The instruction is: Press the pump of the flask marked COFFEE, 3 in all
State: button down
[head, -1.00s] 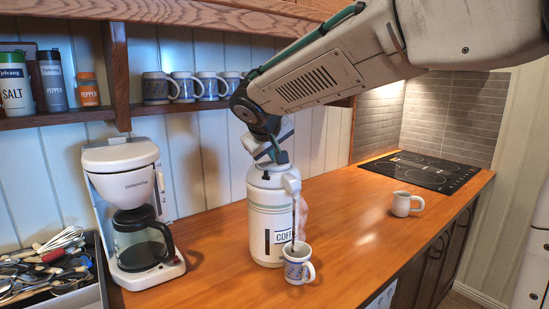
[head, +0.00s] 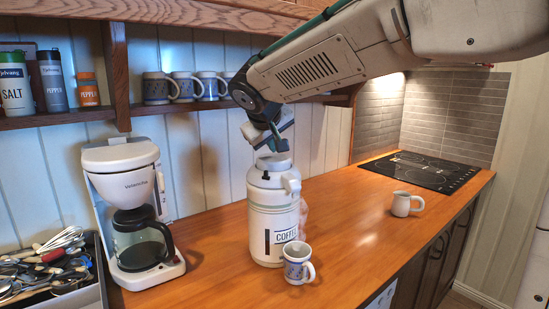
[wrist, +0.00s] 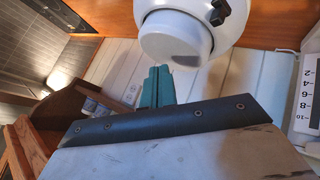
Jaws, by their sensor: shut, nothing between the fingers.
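The white flask marked COFFEE (head: 270,222) stands upright on the counter. Its pump knob (head: 273,163) is raised on top. The wrist view shows the knob (wrist: 175,40) large at the top. My gripper (head: 280,147) is shut and empty, fingers pointing down just above the knob. A small gap seems to separate them. In the wrist view the teal fingertips (wrist: 157,75) lie close beside the knob's image. A blue-patterned mug (head: 298,268) stands below the spout (head: 292,183), with something dark inside. No stream shows from the spout.
A coffee maker (head: 130,205) stands left of the flask, with a utensil tray (head: 92,296) at far left. A cream mug (head: 402,205) and a black hob (head: 422,172) are to the right. A shelf (head: 60,120) with mugs and shakers runs behind.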

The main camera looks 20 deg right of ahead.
aim_at(273, 158)
jog(key=shift+r, duration=0.15)
jog(key=shift+r, duration=2.5)
dwell(0.8)
notch_tip(273, 158, up, 4)
jog(key=shift+f, duration=0.1)
jog(key=shift+f, duration=0.1)
jog(key=shift+f, duration=4.35)
jog(key=shift+f, duration=0.35)
